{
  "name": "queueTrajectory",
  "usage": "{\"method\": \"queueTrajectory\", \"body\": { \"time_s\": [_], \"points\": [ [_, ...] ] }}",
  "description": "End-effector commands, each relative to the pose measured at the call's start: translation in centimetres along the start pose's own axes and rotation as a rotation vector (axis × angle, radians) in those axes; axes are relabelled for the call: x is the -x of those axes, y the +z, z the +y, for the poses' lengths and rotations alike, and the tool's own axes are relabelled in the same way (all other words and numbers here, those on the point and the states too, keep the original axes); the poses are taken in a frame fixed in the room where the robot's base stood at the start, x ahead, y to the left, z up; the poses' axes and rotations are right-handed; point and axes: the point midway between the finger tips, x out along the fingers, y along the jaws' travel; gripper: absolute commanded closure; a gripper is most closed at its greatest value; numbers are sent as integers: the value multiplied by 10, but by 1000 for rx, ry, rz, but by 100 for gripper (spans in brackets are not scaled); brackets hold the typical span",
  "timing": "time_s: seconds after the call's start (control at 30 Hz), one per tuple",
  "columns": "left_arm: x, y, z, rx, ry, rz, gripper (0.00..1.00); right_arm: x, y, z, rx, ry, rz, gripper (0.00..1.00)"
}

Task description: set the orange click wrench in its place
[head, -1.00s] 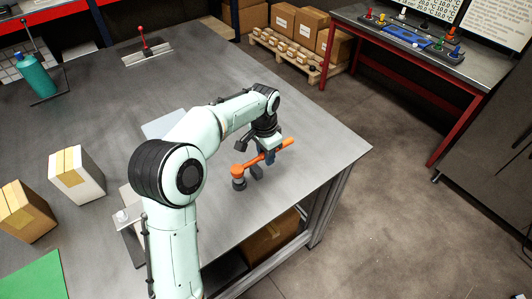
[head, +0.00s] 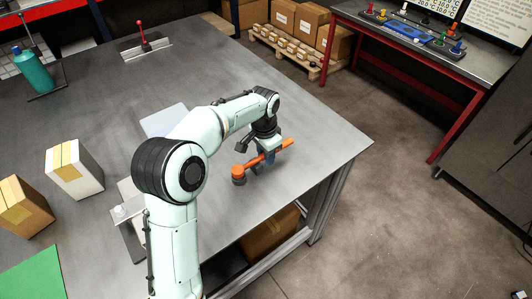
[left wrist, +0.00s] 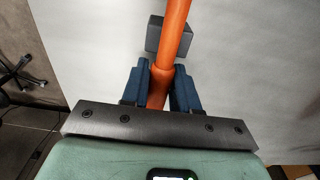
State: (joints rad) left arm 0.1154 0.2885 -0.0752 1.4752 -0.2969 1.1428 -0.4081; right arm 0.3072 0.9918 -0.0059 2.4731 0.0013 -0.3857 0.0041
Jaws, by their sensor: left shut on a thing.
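The orange click wrench (head: 247,166) lies across my left gripper (head: 269,157) near the table's right corner. Its thick head end, with a dark grey round part beneath, points left in the head view; the handle end points right. In the left wrist view my left gripper (left wrist: 160,90) has its blue fingers shut on the wrench's orange shaft (left wrist: 174,35). A dark grey block (left wrist: 154,36) shows behind the shaft, under the wrench. I cannot tell whether the wrench touches the block or table. My right gripper is not in view.
The grey table (head: 290,210) is clear around the wrench, with its edge close by. A white box (head: 75,170), a brown box (head: 24,206), a green mat (head: 35,275) and a small plate with a white knob (head: 122,211) are at left.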

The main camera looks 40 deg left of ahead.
Motion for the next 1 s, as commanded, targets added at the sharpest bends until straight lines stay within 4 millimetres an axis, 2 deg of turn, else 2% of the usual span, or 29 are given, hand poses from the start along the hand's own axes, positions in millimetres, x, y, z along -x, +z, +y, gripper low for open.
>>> {"method": "queueTrajectory", "body": {
  "time_s": [0.27, 0.3, 0.37, 0.4, 0.67, 0.77, 0.87, 1.0],
  "points": [
    [0, 0, 0, 0, 0, 1, 100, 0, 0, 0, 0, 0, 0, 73],
    [0, 0, 0, 0, 0, 1, 65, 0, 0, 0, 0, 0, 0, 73],
    [0, 0, 0, 0, 0, 1, 45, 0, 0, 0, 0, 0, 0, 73],
    [0, 0, 0, 0, 0, 1, 41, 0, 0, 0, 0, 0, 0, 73],
    [0, 0, 0, 0, 0, -1, 41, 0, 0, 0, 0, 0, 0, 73],
    [6, 0, 0, 0, 0, 1, 41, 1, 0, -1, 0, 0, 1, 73],
    [20, -1, 0, 0, -2, 4, 41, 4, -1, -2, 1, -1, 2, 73],
    [51, -2, 0, 0, -2, 6, 41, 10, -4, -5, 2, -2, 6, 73]
  ]
}}
